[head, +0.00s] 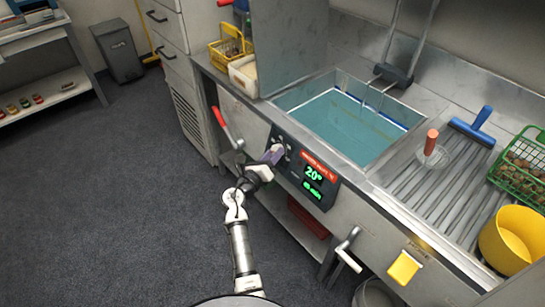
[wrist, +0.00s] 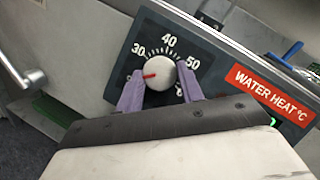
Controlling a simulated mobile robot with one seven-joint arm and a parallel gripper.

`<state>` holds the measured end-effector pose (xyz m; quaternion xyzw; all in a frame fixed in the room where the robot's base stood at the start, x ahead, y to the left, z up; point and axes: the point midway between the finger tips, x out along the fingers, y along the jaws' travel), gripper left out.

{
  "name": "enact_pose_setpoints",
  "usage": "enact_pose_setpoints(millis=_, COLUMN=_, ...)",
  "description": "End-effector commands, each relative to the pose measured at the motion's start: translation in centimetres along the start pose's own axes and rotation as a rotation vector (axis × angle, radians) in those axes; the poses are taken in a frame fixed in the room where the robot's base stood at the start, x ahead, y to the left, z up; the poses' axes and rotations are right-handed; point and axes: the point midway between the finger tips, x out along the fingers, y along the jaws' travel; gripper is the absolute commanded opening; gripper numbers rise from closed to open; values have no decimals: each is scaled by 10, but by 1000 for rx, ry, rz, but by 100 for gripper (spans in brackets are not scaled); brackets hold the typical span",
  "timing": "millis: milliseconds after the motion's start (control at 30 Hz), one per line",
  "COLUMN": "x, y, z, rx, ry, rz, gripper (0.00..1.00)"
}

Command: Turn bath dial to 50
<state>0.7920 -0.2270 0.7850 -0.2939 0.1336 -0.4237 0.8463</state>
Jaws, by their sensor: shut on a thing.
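The bath dial (wrist: 160,75) is a round pale knob with a red pointer, on a dark panel (wrist: 118,62). Its scale shows 30, 40 and 50; the red pointer points left, below the 30 mark. The purple fingers of my gripper (wrist: 160,70) are closed on the dial from both sides, and the left one covers part of the lower scale. In the head view, my gripper (head: 271,155) is at the panel's left part and largely hides the dial. The display (head: 314,174) reads 20° in green, with a second green line below it.
A red WATER HEAT °C label (wrist: 268,93) is right of the dial. The water-filled bath (head: 350,122) is above the panel. A red-handled lever (head: 222,125) stands to the left and a white-handled lever (head: 347,245) to the right.

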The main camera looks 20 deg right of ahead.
Motion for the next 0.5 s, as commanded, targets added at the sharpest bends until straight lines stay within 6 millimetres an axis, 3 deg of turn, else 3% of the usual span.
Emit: enact_pose_setpoints(millis=500, x=0, y=9, z=-3, rx=397, ry=-13, rz=-189, gripper=14)
